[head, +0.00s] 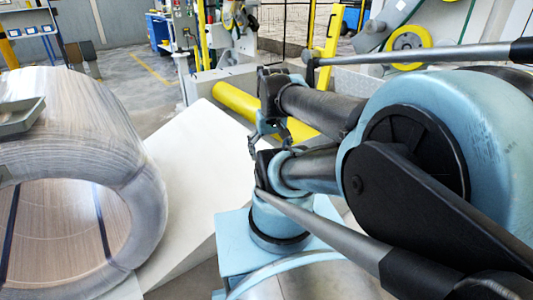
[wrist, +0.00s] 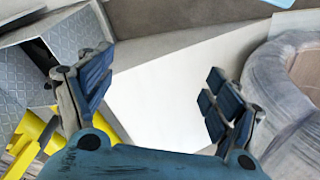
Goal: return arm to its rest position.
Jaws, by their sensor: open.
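My gripper (wrist: 158,85) shows in the wrist view with its two dark blue padded fingers spread wide apart. Nothing is between them; a plain white surface (wrist: 175,85) lies behind the gap. In the head view, light blue and dark arm links fill the right side. The gripper's fingers cannot be made out clearly there. A large pale wrapped coil (head: 145,190) stands at the left of the head view, its hollow centre facing the camera. Its rounded edge also shows at the right of the wrist view (wrist: 268,75), apart from the fingers.
In the head view, a white sloping block (head: 185,150) lies right of the coil. A yellow cylinder (head: 236,100) lies behind it, near a yellow post (head: 329,48). Grey floor is open at the back left (head: 130,75). Yellow parts (wrist: 30,130) show at lower left in the wrist view.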

